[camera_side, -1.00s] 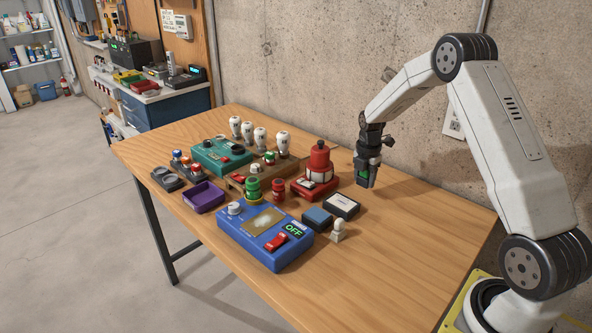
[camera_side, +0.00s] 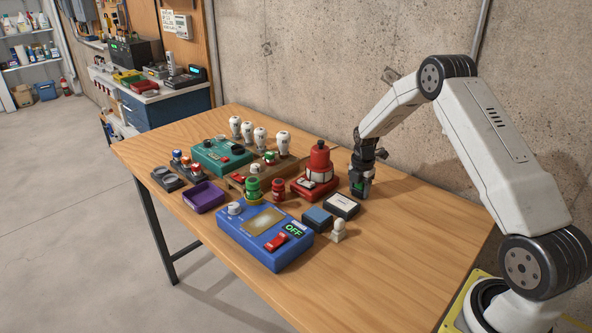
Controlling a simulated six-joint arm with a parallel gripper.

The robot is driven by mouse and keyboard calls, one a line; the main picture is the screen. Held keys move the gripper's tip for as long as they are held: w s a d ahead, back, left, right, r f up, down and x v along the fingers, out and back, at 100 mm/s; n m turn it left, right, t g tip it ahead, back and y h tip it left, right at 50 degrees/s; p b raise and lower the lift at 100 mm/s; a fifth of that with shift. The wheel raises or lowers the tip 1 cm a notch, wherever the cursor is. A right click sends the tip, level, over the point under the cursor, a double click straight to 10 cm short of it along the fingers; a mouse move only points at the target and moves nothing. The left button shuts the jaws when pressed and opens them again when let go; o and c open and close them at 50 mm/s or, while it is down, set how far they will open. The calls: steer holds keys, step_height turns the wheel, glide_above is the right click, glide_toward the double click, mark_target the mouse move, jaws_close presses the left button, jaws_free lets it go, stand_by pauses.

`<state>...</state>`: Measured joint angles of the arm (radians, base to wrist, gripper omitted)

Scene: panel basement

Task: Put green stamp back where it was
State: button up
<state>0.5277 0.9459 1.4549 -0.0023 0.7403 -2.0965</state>
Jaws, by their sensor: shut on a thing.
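My gripper (camera_side: 359,191) points down over the right part of the table, just right of the red device and behind the white-topped pad. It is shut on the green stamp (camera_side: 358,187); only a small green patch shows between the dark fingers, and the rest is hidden. The stamp is close to the table top; I cannot tell whether it touches. A small rack (camera_side: 190,170) with several small coloured-top pieces stands at the left of the table. A dark holder with round hollows (camera_side: 167,180) is beside it.
A red device (camera_side: 316,184) stands close left of my gripper. A white-topped pad (camera_side: 342,206), a blue pad (camera_side: 317,218) and a cream pawn-shaped piece (camera_side: 338,231) are in front. A blue box (camera_side: 265,235) and purple tray (camera_side: 204,197) lie left. The right of the table is clear.

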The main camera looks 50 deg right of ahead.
steer(key=shift+f, duration=0.1)
steer(key=o, duration=1)
step_height(320, 180, up, 12)
steer(key=shift+r, duration=0.15)
stand_by(0.4)
stand_by(0.5)
